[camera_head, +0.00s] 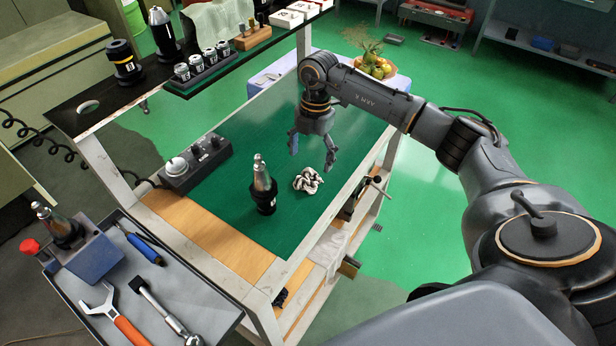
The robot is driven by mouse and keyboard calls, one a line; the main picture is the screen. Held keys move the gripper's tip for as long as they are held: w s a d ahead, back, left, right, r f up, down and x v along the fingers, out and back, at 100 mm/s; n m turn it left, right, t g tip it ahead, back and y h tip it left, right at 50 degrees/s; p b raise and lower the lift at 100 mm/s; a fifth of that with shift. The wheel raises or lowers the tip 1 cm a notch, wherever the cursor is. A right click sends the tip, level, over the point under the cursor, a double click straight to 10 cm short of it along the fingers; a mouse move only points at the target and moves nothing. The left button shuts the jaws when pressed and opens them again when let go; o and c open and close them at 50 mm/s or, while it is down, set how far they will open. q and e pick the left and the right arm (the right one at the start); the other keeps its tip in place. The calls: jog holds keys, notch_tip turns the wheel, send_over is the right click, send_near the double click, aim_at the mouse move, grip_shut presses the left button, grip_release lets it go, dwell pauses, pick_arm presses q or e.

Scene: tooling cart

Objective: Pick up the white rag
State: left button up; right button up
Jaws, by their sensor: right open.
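The white rag (308,180) lies crumpled on the green mat (232,217) of the cart, towards its right side. It has dark markings or shadowed folds. My right gripper (312,158) is open and empty, pointing down above and just beyond the rag, with one finger on the left and one on the right. I cannot tell its exact height over the mat. My left gripper is not in view.
A dark tool holder with a metal tip (263,187) stands upright left of the rag. A grey control box (195,163) sits further left. A black upper shelf (130,95) carries several tool holders. A side tray (205,306) holds a wrench and other tools.

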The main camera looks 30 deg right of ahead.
aim_at(308, 177)
jog(key=shift+a+f, duration=0.1)
jog(key=shift+f, duration=0.4)
jog(key=shift+w+f, duration=0.1)
jog(key=shift+f, duration=0.1)
jog(key=shift+s+a+f+p, duration=0.15)
jog(key=shift+f+p, duration=0.3)
jog(key=shift+s+a+f+p, duration=0.1)
jog(key=shift+s+f+p, duration=0.05)
jog(key=shift+f+p, duration=0.25)
notch_tip(308, 177, down, 2)
jog(key=shift+s+a+f+p, duration=0.1)
jog(key=shift+f+p, duration=0.15)
jog(key=shift+p, duration=0.1)
jog(key=shift+f, duration=0.4)
jog(key=shift+c, duration=0.2)
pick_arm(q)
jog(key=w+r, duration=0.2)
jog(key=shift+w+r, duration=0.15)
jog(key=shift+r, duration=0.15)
pick_arm(e)
jog(key=c, duration=1.2)
pick_arm(q)
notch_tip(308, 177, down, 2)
jog(key=b, duration=0.2)
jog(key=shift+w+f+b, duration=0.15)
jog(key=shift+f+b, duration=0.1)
jog(key=shift+b, duration=0.1)
pick_arm(e)
notch_tip(308, 177, up, 10)
jog(key=shift+r, duration=0.1)
